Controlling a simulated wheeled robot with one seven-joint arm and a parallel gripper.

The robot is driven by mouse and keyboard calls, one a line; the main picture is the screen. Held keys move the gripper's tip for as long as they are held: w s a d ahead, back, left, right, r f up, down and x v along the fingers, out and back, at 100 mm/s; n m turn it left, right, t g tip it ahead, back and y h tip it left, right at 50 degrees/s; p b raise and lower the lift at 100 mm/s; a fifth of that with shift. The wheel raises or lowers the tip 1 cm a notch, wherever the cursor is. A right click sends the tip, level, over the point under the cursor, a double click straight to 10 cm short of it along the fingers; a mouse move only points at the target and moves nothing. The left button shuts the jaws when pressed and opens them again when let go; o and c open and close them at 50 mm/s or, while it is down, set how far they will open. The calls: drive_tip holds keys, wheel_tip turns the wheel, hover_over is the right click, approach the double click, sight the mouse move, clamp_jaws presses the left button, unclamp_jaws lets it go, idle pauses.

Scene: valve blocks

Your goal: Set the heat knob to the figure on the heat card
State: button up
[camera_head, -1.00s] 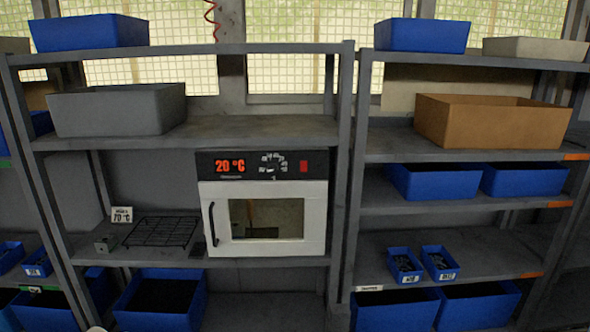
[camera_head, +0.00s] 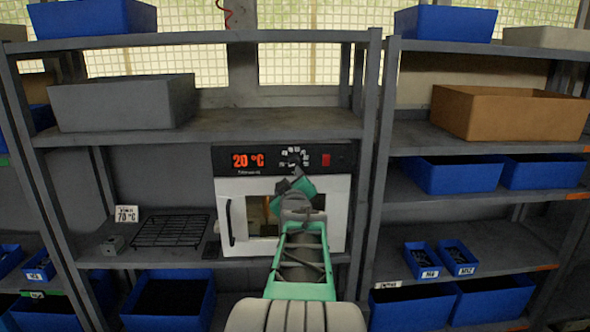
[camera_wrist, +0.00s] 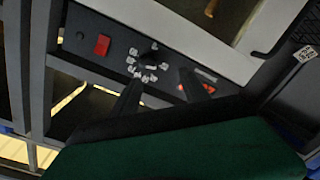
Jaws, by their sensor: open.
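The heat card (camera_head: 126,214), a small white card reading 70 °C, stands at the left of the oven's shelf. It also shows at the right edge of the wrist view (camera_wrist: 304,53). The oven (camera_head: 228,190) is white with a black panel; its red display (camera_head: 247,160) reads 20 °C. The heat knob (camera_head: 294,158) is dark, ringed by pale figure marks too small to read. In the wrist view the knob (camera_wrist: 151,57) is partly lost against the dark panel. My gripper (camera_wrist: 162,77) is open, its fingertips just short of the panel near the dial, apparently empty.
A red switch (camera_head: 326,160) sits right of the dial. A wire rack (camera_head: 172,231) and a small metal block (camera_head: 113,244) lie left of the oven. Shelf posts (camera_head: 367,170) stand close on the oven's right, and a shelf board (camera_head: 270,126) runs above it.

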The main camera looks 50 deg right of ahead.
sight(294, 164)
drive_tip(key=shift+h, duration=0.4)
drive_tip(key=w+d+p, duration=0.1)
drive_tip(key=d, duration=0.1)
drive_tip(key=w+d, duration=0.1)
drive_tip(key=d, duration=0.2)
drive_tip(key=w+d+r+p, duration=0.1)
drive_tip(key=w+d, duration=0.1)
drive_tip(key=shift+d+p, duration=0.2)
drive_tip(key=shift+p, duration=0.1)
clamp_jaws()
